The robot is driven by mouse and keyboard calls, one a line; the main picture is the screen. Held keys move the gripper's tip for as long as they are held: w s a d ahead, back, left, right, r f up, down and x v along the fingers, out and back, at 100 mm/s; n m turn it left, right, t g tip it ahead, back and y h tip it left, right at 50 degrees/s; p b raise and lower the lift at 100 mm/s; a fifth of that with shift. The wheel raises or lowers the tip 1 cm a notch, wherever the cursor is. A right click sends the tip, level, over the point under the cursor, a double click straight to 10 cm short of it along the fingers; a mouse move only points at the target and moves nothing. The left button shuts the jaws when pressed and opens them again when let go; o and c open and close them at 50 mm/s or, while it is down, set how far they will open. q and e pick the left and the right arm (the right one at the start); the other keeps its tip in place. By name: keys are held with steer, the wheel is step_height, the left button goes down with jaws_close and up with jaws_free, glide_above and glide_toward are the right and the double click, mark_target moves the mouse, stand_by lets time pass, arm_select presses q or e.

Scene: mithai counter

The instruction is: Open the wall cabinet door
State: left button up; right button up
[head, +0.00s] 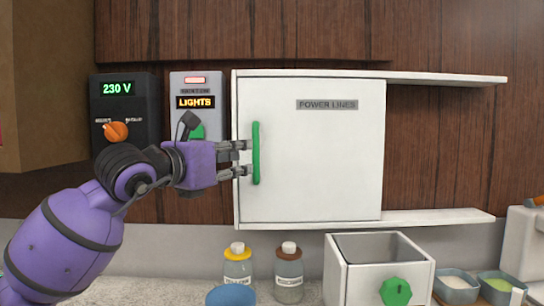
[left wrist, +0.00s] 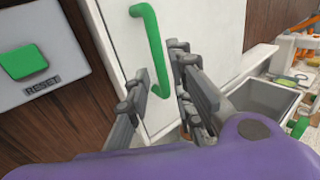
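The wall cabinet door (head: 320,160) is a flat white panel labelled "POWER LINES", and it looks shut. Its green upright bar handle (head: 256,153) is near the left edge. My left gripper (head: 247,158) is at the handle, with its two fingers apart, one above the other in the head view. In the left wrist view, the handle (left wrist: 152,45) runs down between the parted fingers (left wrist: 160,85). I cannot tell whether either finger touches it. My right gripper is not in view.
White boards extend right from the door's top (head: 450,79) and bottom (head: 440,217). Left of the door are a lights panel (head: 197,82) and a 230 V box (head: 120,90). Below stand two bottles (head: 289,270), a blue bowl (head: 231,296) and a white open box (head: 350,280).

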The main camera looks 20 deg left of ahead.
mark_target(254, 151)
arm_select(q)
steer(key=x, duration=0.2)
steer(key=p+x, duration=0.1)
steer(key=x, duration=0.1)
steer(key=r+x, duration=0.1)
steer(key=x, duration=0.1)
steer(key=shift+w, duration=0.3)
steer(key=shift+w+d+f+p, duration=0.1)
steer(key=shift+w+p, duration=0.2)
steer(key=shift+w, duration=0.1)
steer(key=shift+c, duration=0.4)
jaws_close()
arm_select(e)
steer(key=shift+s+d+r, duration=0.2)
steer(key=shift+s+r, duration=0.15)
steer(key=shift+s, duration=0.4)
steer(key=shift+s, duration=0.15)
